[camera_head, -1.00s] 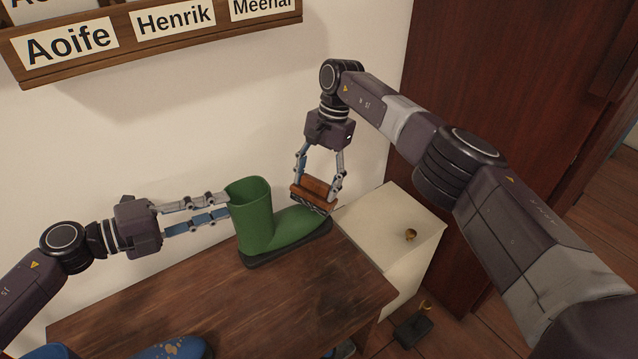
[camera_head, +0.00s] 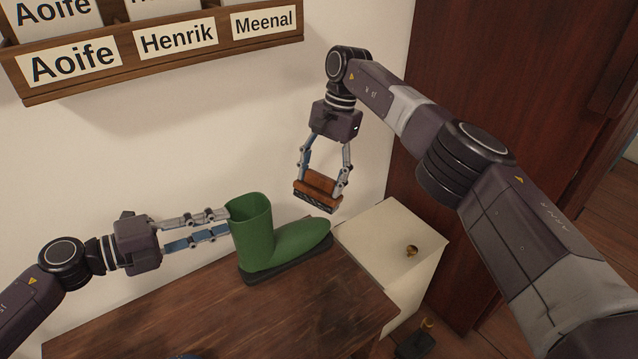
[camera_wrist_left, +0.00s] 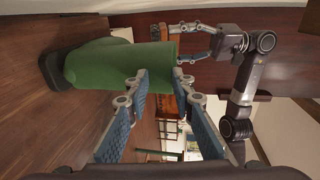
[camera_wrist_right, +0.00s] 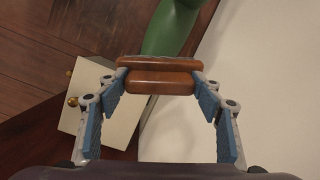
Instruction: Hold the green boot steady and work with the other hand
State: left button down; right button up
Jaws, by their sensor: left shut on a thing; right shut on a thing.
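The green boot (camera_head: 268,240) stands upright on the wooden bench, its toe pointing right. My left gripper (camera_head: 230,222) is shut on the boot's shaft from the left; in the left wrist view the boot (camera_wrist_left: 110,66) lies across the fingertips. My right gripper (camera_head: 322,188) is shut on a brown brush (camera_head: 320,186) with dark bristles facing down. The brush is above the boot's toe and apart from it. In the right wrist view the brush (camera_wrist_right: 158,80) spans the fingertips, with part of the boot (camera_wrist_right: 170,28) beyond it.
A cream cabinet (camera_head: 375,240) with a brass knob stands at the right, beside a dark red door (camera_head: 480,90). A wooden rack with name labels (camera_head: 170,50) hangs on the wall above.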

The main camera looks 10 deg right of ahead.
pick_arm(q)
jog(key=shift+s+f, duration=0.2)
jog(key=shift+f, duration=0.35)
pick_arm(e)
jog(key=shift+v, duration=1.5)
pick_arm(q)
jog(key=c, duration=1.7)
grip_release()
pick_arm(e)
jog(key=shift+f, duration=0.1)
pick_arm(q)
jog(key=shift+o, duration=0.6)
jog(key=shift+w+d, duration=0.1)
jog(key=shift+w, duration=0.05)
jog(key=shift+r, duration=0.1)
pick_arm(e)
jog(key=shift+d, duration=0.1)
pick_arm(q)
jog(key=shift+r, duration=0.1)
jog(key=v, duration=1.2)
